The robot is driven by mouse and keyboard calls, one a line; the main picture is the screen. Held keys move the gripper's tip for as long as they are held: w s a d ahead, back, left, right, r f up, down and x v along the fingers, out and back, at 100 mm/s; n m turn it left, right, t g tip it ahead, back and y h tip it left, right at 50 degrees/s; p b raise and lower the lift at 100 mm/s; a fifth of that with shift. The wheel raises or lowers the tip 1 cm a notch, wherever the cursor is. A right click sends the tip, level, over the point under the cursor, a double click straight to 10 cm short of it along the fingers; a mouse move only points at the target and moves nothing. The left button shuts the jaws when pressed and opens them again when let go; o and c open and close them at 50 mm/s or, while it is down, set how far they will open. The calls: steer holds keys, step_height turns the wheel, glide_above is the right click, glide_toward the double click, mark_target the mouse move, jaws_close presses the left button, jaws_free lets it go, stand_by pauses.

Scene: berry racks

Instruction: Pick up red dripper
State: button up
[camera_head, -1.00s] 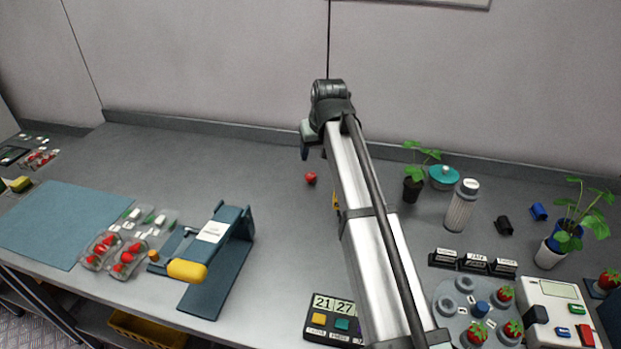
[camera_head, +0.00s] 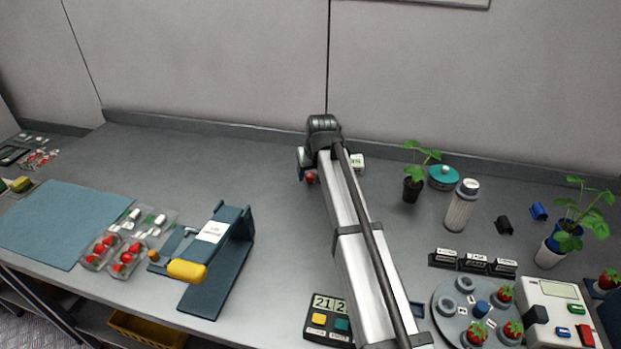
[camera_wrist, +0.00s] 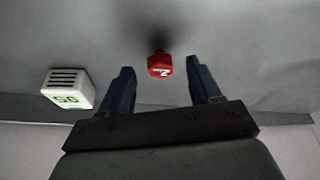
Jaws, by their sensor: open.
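The red dripper (camera_wrist: 160,65) is a small red block with a white mark on its face. In the wrist view it sits on the grey table, a little beyond and between the fingertips of my gripper (camera_wrist: 158,82). The two blue fingers are apart and nothing is between them that I can see held. In the head view the red dripper (camera_head: 311,177) shows partly beside the end of my arm, which hides some of it. My fingers are mostly hidden there.
A white block with a green label (camera_wrist: 68,90) stands left of my fingers in the wrist view; it also shows at the back in the head view (camera_head: 357,162). A potted plant (camera_head: 414,187) and bottle (camera_head: 461,206) stand right. The table left of the dripper is clear.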

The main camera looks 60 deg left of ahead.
steer(key=shift+x, duration=1.15)
steer(key=c, duration=1.1)
